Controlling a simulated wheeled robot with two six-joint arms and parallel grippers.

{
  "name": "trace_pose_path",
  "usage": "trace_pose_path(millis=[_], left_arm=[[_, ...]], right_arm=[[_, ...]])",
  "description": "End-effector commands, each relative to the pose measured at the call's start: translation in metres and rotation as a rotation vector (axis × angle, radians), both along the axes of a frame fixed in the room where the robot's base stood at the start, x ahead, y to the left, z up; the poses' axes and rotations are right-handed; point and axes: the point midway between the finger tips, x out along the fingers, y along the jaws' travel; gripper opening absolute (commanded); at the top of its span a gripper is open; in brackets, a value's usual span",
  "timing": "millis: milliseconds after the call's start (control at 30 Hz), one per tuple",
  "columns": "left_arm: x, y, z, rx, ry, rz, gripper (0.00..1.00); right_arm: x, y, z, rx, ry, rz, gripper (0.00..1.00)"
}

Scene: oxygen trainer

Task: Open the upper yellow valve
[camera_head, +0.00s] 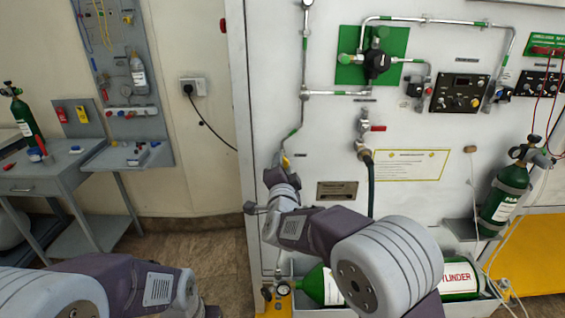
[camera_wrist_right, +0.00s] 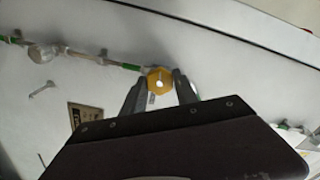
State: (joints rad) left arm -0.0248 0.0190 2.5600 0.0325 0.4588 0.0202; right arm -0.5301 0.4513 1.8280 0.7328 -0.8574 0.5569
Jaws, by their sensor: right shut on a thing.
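The upper yellow valve (camera_head: 286,161) sits on the thin vertical pipe near the left edge of the white panel, mostly hidden behind my right gripper (camera_head: 279,168). In the right wrist view the yellow valve (camera_wrist_right: 159,79) is a round yellow knob with a pale centre, at the end of a pipe with a green band. The two fingers of my right gripper (camera_wrist_right: 160,92) are shut on it, one on each side. My left arm shows at the lower left of the head view, but its gripper is out of sight.
A lower yellow fitting (camera_head: 283,289) is near the panel's foot, beside a green cylinder (camera_head: 318,285) lying in a white tray. A red-handled valve (camera_head: 378,128) with a dark hose is to the right. A grey table (camera_head: 50,178) stands at left.

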Motion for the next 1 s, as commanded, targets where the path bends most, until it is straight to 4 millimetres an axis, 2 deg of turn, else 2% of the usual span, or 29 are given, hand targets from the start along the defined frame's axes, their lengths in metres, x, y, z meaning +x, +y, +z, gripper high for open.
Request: trace_pose_path(millis=[500,1000], left_arm=[[0.0,0.0,0.031,0.0,0.0,0.0,0.36],[0.0,0.0,0.041,0.0,0.0,0.0,0.36]], right_arm=[[0.0,0.001,0.0,-0.492,0.006,0.003,0.0],[0.0,0.001,-0.003,-0.961,0.006,0.004,0.0]])
